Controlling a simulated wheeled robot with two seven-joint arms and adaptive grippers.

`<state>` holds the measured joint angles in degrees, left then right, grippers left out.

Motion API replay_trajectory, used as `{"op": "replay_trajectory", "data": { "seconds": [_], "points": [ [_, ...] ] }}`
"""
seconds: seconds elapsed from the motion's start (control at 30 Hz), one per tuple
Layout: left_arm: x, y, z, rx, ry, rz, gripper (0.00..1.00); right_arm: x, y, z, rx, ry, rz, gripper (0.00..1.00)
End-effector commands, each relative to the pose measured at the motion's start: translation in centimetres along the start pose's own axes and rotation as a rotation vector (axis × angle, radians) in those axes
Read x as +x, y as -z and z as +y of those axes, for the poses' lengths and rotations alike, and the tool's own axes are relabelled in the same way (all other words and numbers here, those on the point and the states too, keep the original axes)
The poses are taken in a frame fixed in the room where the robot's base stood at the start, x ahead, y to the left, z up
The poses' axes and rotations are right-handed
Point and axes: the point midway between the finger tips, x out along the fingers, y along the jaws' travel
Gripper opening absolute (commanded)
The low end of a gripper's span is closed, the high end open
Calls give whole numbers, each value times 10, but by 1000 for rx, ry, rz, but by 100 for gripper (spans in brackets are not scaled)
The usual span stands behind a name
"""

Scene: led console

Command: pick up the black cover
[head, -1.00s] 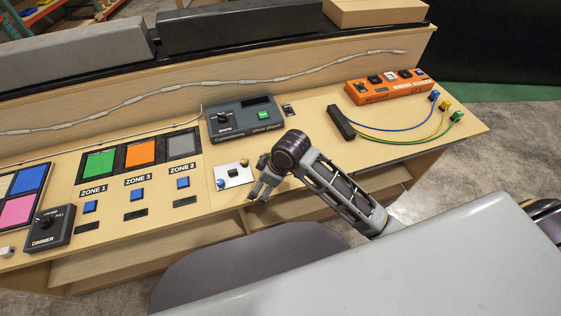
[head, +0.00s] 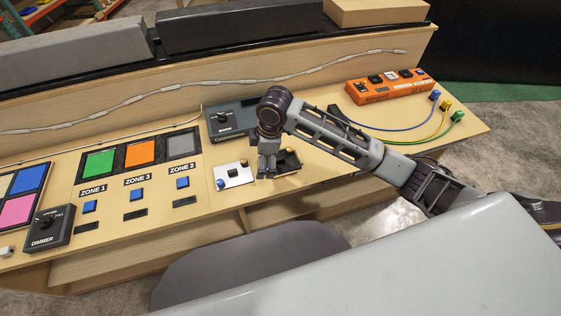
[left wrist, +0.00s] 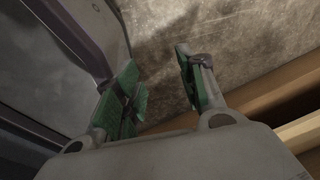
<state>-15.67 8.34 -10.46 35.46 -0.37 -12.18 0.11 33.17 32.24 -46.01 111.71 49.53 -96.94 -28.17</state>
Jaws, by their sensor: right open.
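A small black plate with brass-coloured knobs, apparently the black cover (head: 289,161), lies on the wooden desk just right of my right gripper (head: 265,175). My right gripper points down at the desk and is open, with nothing seen between its fingers. It partly hides the cover's left side; whether they touch I cannot tell. My left gripper (left wrist: 157,62) is outside the head view. In the left wrist view its green-padded fingers stand apart, with only floor showing between them.
The grey console box (head: 225,120) stands behind, partly hidden by my arm. An orange box (head: 388,87) and coloured cables lie right; a dimmer (head: 47,228) and zone buttons lie left.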

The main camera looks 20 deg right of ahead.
Motion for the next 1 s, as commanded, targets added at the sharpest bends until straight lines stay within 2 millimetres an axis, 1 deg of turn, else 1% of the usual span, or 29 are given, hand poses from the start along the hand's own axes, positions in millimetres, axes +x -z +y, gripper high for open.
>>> {"op": "replay_trajectory", "data": {
  "seconds": [0.03, 0.33, 0.63, 0.83, 1.0],
  "points": [
    [0, 0, 0, 0, -1, 0, 40, -5, -4, 6, -15, 0, -16, 100],
    [0, 0, 0, 0, 0, 0, 40, -28, -24, 29, -99, 32, -92, 100],
    [0, -1, -7, 3, 7, -1, 40, -56, -49, 51, -153, 68, -159, 100],
    [0, -2, -12, 5, 12, -2, 40, -68, -59, 59, -168, 83, -181, 100],
    [0, -2, -12, 5, 12, -1, 40, -70, -60, 60, -171, 88, -184, 100]
  ]
}}
